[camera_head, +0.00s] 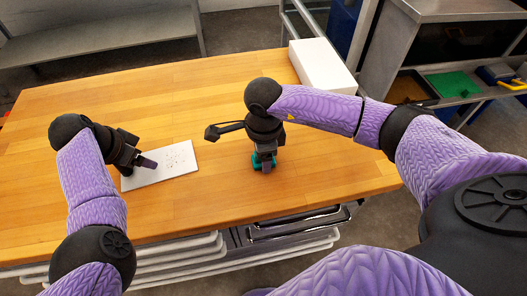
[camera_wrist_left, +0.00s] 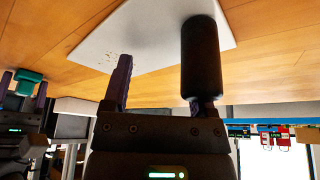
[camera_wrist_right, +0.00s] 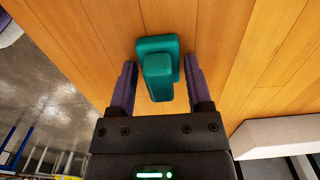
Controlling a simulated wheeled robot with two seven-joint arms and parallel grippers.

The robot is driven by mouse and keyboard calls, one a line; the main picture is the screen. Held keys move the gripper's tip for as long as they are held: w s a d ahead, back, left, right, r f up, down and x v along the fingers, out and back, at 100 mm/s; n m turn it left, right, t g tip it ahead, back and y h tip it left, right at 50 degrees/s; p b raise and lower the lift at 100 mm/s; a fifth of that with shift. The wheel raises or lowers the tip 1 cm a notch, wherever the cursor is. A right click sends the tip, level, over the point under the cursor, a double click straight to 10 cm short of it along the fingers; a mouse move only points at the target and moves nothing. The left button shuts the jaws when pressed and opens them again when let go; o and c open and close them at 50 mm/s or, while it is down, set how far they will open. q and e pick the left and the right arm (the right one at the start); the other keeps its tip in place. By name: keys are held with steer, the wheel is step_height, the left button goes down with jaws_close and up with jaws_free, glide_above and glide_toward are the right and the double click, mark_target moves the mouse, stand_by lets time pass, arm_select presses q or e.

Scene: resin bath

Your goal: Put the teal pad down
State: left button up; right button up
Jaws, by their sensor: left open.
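The teal pad (camera_wrist_right: 158,46), a block with a raised grip, is between the fingers of my right gripper (camera_wrist_right: 160,85). Gaps show on both sides of its grip, so the gripper is open around it. In the head view the pad (camera_head: 254,160) is low at the wooden table, partly hidden by the gripper; I cannot tell whether it fully rests there. My left gripper (camera_head: 143,158) is open, low over a white board with dark specks (camera_head: 180,172). In the left wrist view a black cylinder (camera_wrist_left: 202,60) overlaps its right finger; I cannot tell whether they touch.
The wooden table (camera_head: 220,205) is clear between the board and my right gripper, and in front. A white box (camera_head: 322,66) stands at the back right corner. A metal cart (camera_head: 440,12) with trays is beyond the right edge, and a grey shelf (camera_head: 100,37) is behind.

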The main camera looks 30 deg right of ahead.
steer(key=shift+o, duration=1.1)
step_height(320, 180, up, 12)
steer(key=shift+r, duration=0.15)
steer(key=shift+c, duration=0.3)
